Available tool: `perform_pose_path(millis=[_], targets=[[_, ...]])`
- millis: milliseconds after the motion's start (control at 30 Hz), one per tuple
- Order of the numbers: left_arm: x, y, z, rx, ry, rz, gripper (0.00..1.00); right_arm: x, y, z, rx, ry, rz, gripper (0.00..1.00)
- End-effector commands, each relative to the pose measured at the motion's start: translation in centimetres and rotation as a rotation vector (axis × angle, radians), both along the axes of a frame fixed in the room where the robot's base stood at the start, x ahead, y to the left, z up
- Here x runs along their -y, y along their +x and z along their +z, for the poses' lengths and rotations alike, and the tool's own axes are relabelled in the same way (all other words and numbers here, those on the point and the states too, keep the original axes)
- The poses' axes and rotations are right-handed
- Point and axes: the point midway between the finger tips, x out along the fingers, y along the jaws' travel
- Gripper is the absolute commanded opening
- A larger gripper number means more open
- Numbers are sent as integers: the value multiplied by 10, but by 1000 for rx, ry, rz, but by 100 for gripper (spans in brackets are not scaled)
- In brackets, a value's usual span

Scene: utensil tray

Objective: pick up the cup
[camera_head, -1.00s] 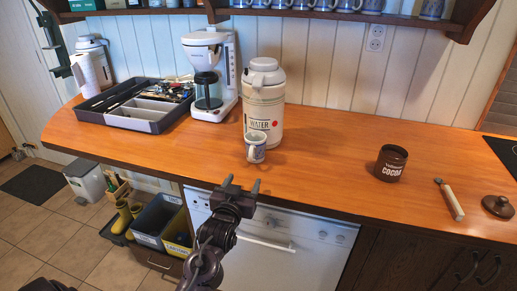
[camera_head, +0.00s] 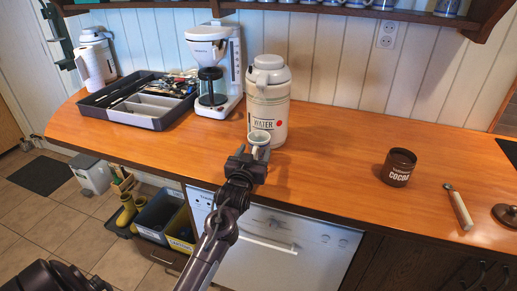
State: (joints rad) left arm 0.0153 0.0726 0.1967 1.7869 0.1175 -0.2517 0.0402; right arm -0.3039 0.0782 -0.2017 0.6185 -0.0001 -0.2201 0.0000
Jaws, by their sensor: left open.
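The cup (camera_head: 260,139) is small and pale and stands on the wooden counter just in front of the white water dispenser. Only its rim and upper part show, as my left gripper covers the rest. My left gripper (camera_head: 248,156) is open and right at the cup, on the near side of it. I cannot tell whether the fingers touch the cup or reach around it. My right gripper is not in view; a dark arm part of mine shows at the bottom left.
The water dispenser (camera_head: 268,98) stands close behind the cup. The coffee maker (camera_head: 214,65) and utensil tray (camera_head: 150,123) are to the left. A cocoa jar (camera_head: 398,168), a spoon-like tool (camera_head: 459,208) and a dark lid (camera_head: 505,216) lie right. The counter (camera_head: 330,150) between is clear.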

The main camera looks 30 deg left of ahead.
Motion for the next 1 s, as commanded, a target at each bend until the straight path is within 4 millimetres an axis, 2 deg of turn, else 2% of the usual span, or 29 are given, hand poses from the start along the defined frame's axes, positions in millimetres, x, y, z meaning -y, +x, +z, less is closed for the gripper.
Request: perform_pose_path(millis=[267,733,1000], targets=[[-1,3,-1,0,0,0,62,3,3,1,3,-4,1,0],[-1,3,-1,0,0,0,1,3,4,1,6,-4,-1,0],[-1,3,1,4,1,0,0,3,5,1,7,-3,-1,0]])
